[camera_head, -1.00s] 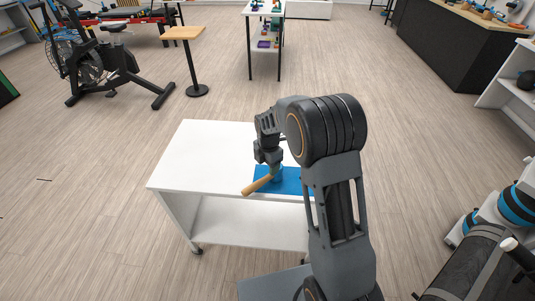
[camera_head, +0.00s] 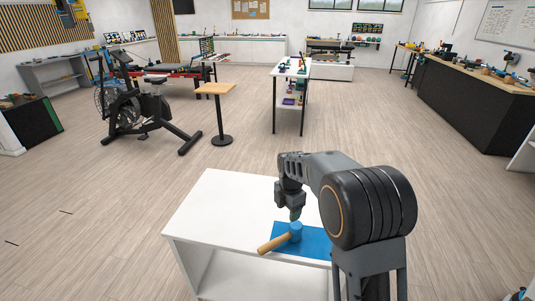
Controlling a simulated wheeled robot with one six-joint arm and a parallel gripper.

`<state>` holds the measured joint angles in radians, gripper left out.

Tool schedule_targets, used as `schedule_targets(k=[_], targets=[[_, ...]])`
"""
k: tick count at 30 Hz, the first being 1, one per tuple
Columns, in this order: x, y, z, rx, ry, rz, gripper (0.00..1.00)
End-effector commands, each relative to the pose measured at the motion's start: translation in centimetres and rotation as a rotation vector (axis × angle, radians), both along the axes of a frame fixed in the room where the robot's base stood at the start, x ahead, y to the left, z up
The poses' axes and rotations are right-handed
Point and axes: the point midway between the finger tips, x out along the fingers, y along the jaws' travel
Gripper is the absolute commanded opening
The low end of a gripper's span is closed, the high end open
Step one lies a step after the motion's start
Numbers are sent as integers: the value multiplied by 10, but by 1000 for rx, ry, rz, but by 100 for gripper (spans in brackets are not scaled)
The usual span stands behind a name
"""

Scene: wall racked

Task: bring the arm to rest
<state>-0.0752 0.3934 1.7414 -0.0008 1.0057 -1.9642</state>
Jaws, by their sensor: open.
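My arm reaches over a white cart from the right, bent at the elbow. My gripper (camera_head: 294,212) points down just above a mallet (camera_head: 274,242) and is open. The mallet has a blue head and a light wooden handle. It lies on a blue mat (camera_head: 313,240) on the white cart (camera_head: 215,215), with its handle reaching left past the mat. The gripper's fingertips are small and dark here, partly against the mallet head. I cannot tell how wide the gap above the head is.
An exercise bike (camera_head: 145,108) and a small wooden-topped table (camera_head: 216,90) stand at the back left. A white shelf table (camera_head: 291,70) is beyond the cart. A dark counter (camera_head: 470,98) runs along the right. The floor around the cart is clear.

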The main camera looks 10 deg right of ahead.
Motion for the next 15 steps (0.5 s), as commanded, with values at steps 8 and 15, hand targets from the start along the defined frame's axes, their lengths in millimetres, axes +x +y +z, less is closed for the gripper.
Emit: schedule_targets(k=[8, 15], targets=[[-5, 0, -7, -3, 10, -354, 60], [-64, -9, 2, -10, 16, -1107, 60]])
